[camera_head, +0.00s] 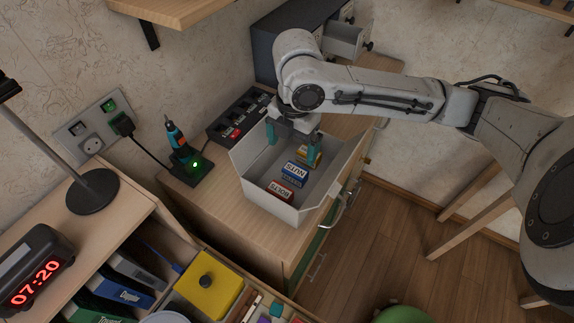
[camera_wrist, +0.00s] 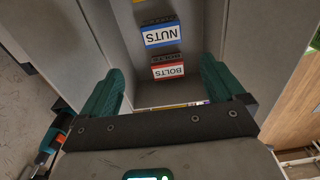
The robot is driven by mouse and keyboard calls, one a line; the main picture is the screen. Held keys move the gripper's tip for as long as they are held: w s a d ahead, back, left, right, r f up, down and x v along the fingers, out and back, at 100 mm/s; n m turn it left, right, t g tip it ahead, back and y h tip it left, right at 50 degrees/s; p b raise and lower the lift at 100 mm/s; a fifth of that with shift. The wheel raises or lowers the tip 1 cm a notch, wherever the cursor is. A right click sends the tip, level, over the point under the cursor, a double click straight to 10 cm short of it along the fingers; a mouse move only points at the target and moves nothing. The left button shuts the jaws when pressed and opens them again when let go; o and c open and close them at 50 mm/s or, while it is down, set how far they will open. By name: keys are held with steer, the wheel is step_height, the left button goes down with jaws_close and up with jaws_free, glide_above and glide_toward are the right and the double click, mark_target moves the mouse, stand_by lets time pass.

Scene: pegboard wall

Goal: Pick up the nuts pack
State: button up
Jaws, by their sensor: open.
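The nuts pack (camera_head: 296,170) is a small box with a blue label, lying in a grey open bin (camera_head: 236,170) between two other packs. In the wrist view the nuts pack (camera_wrist: 162,37) is upper centre, its lettering upside down. My gripper (camera_head: 292,142) is open and empty, with teal fingers pointing down over the bin. In the wrist view the fingers (camera_wrist: 162,88) stand wide apart, below the nuts pack in the picture, and nothing is between them that they touch. I cannot tell their exact height above the packs.
A red-labelled bolts pack (camera_head: 282,190) lies on the near side of the nuts pack, and a yellow-orange pack (camera_head: 309,155) on the far side, partly behind a finger. Bin walls surround them. A screwdriver stand (camera_head: 188,165) and a black organiser (camera_head: 238,117) stand to the left.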

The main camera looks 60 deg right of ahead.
glide_above(295, 170)
steer(key=f, duration=0.5)
steer(key=shift+w+d+f, duration=0.1)
steer(key=shift+d, duration=0.2)
steer(key=shift+a+f+p, duration=0.15)
steer(key=shift+f+p, duration=0.25)
steer(key=shift+f, duration=1.1)
steer(key=shift+a+f+p, duration=0.1)
steer(key=shift+f+p, duration=0.25)
steer(key=shift+f, duration=1.1)
steer(key=c, duration=1.1)
